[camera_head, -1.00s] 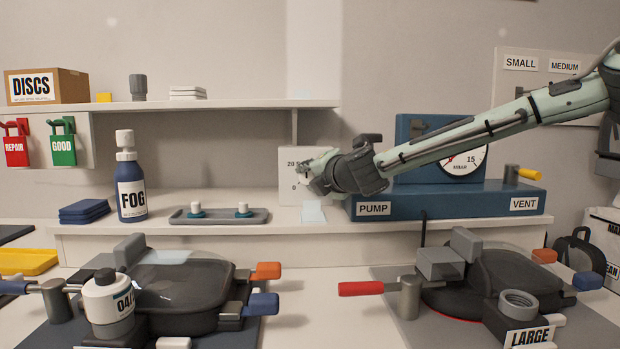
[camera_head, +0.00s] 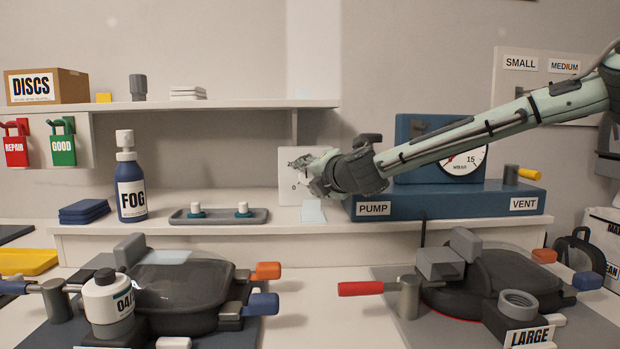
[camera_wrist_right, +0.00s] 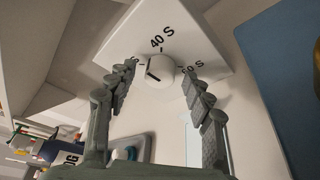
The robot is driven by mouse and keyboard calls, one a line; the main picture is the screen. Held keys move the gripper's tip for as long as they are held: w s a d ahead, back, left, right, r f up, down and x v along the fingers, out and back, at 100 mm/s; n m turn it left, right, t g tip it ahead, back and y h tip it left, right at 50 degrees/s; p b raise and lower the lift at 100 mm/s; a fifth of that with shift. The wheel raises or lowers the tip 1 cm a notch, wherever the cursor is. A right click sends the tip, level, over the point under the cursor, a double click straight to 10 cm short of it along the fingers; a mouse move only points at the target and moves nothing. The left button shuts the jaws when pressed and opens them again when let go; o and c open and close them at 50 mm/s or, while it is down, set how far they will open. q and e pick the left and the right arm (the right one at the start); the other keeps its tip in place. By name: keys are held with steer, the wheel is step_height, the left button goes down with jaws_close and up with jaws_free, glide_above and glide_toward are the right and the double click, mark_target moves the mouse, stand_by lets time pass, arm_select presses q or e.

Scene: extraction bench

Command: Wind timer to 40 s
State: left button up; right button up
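The timer is a white box (camera_head: 286,190) on the back ledge, left of the blue pump unit, mostly behind my right gripper (camera_head: 312,175). In the right wrist view the timer face (camera_wrist_right: 198,40) shows "40 S" above a round white knob (camera_wrist_right: 160,69); side labels are partly hidden by the fingers. A dark mark on the knob appears to point to the lower left, away from "40 S". My right gripper (camera_wrist_right: 160,72) is open, with one finger on each side of the knob and visible gaps between. My left gripper is not in view.
The blue pump unit (camera_head: 450,203) with its gauge stands right beside my right wrist. A grey tray (camera_head: 218,221) with two small pieces and a FOG bottle (camera_head: 131,185) are left of the timer. Two dark clamp stations fill the front bench.

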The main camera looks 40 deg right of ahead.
steer(key=v, duration=1.2)
stand_by(0.3)
